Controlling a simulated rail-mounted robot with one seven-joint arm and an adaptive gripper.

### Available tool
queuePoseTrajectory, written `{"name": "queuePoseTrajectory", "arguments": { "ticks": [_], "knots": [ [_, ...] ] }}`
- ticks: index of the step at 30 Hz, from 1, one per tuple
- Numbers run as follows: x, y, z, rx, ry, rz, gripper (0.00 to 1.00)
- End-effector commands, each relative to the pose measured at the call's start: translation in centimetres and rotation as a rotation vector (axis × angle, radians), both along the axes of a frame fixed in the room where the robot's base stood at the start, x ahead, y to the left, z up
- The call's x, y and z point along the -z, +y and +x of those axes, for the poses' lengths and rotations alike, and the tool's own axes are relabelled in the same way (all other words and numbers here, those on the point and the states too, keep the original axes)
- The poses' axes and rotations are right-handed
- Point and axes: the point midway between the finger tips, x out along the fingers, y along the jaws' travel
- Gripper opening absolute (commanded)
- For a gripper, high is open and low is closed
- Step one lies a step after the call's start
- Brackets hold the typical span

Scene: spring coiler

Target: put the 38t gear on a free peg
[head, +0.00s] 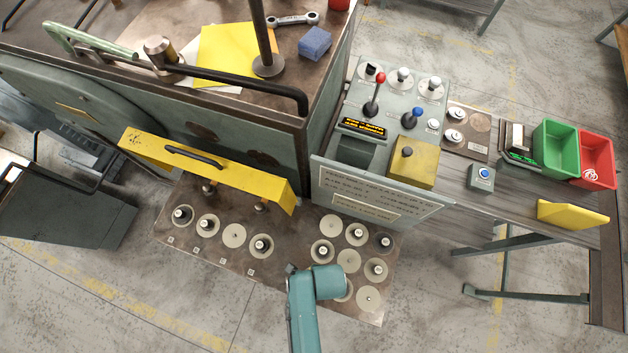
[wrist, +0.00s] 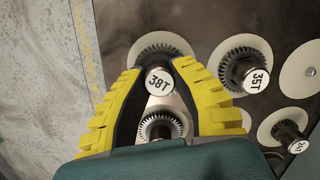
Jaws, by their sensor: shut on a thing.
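In the wrist view, the 38t gear (wrist: 159,82) shows its white label on the knob, with dark teeth behind it. My gripper (wrist: 158,88) has its yellow ribbed fingers shut on this knob. A pale round disc (wrist: 150,43) lies behind the gear; I cannot tell whether the gear rests on it or is raised. In the head view, my teal wrist hides the gripper and the gear. Pale discs without gears include one at the upper left (head: 331,225), one in the middle (head: 348,260) and one at the lower right (head: 369,299) of the right group.
The 35T gear (wrist: 246,70) sits close to the right finger. A 24T gear (wrist: 291,136) is at lower right. Left on the plate are several more discs, one bare (head: 233,236). A yellow guard bar (head: 205,168) and a sign panel (head: 370,193) stand behind the plate.

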Motion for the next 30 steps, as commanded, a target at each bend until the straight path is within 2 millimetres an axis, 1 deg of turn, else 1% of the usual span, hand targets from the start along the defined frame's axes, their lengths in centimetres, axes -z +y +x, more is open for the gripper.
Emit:
{"name": "queuePoseTrajectory", "arguments": {
  "ticks": [18,19,21,23,30],
  "knots": [
    [0.73,0.00,0.07,0.000,-0.001,0.000,0.00],
    [0.70,0.01,0.08,0.000,-0.002,0.000,0.29],
    [0.69,0.01,0.07,0.000,-0.001,0.000,0.42],
    [0.69,0.01,0.06,0.000,-0.001,0.000,0.53],
    [0.76,0.00,-0.03,0.000,0.001,0.000,0.53]
  ]
}}
